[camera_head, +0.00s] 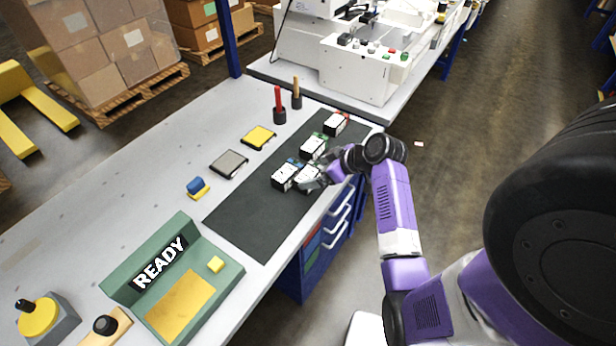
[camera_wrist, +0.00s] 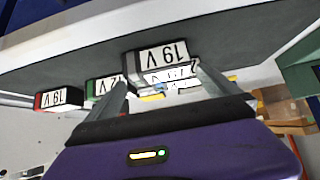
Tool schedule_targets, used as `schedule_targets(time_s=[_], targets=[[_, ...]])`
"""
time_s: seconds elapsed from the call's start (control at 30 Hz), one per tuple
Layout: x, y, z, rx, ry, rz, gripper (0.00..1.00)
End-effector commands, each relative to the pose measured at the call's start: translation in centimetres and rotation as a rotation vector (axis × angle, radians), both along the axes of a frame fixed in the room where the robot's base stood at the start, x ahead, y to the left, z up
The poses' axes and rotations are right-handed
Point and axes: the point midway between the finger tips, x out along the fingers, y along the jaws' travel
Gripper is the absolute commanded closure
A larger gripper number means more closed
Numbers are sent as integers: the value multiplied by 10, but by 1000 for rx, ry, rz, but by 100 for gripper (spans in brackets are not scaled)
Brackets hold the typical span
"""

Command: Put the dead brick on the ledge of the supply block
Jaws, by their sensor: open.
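Several black power bricks with white labels stand on the dark mat (camera_head: 240,220): one with a red end (camera_head: 336,123), one with a green end (camera_head: 313,148), one with a blue end (camera_head: 284,176), and one (camera_head: 308,176) beside the blue one, partly hidden by my gripper. My gripper (camera_head: 316,180) is open at this last brick. In the wrist view, a brick labelled 19 V (camera_wrist: 160,58) lies just beyond and partly between the open fingertips (camera_wrist: 160,80). Nothing visibly marks a brick as dead. I cannot tell which object is the supply block.
A green console (camera_head: 175,278) reading READY stands at the near end of the grey bench. A blue block on a yellow base (camera_head: 198,187), a grey tile (camera_head: 229,164), a yellow tile (camera_head: 258,137) and two upright handles (camera_head: 279,105) stand left of the mat.

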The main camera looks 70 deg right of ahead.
Motion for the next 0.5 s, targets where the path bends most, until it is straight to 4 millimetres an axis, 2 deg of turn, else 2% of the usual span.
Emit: schedule_targets(time_s=[0.3, 0.5], targets=[[28, -7, -28, 0, -1, 1, 0], [30, -8, -31, 0, -1, 0, 0]])
